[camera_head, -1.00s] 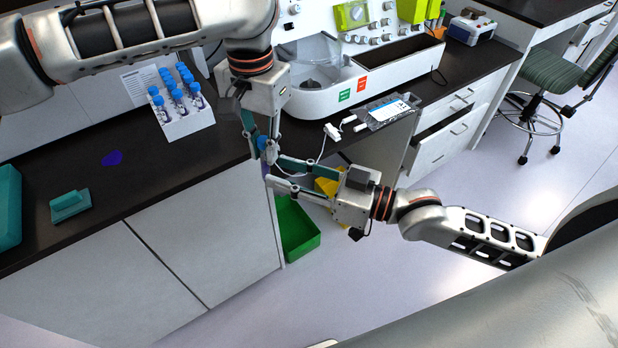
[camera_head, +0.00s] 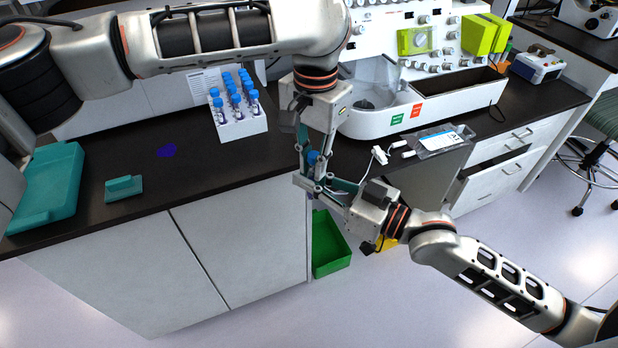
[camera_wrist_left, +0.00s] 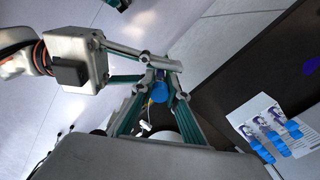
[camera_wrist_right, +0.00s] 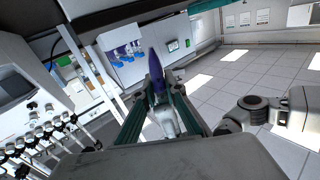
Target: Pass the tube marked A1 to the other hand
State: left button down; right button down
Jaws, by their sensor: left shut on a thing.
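The tube (camera_head: 313,158), with a blue cap, is held upright at my left gripper (camera_head: 311,172), which is shut on it in front of the counter's edge. The blue cap (camera_wrist_left: 159,92) shows between the fingers in the left wrist view. My right gripper (camera_head: 322,186) comes from the right, its fingers on either side of the tube below the cap. In the right wrist view, the tube's dark purple pointed end (camera_wrist_right: 155,68) stands between the right fingertips. Whether these press on it is not clear.
A white rack (camera_head: 240,130) with several blue-capped tubes stands on the dark counter (camera_head: 205,165). A teal box and a small teal block lie left of it. The white processor (camera_head: 390,122) stands behind the grippers. A green bin (camera_head: 333,262) is on the floor below.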

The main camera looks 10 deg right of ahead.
pick_arm(q)
jog(key=c, duration=1.9)
grip_release()
jog(key=shift+w+r, duration=0.1)
jog(key=shift+r, duration=0.05)
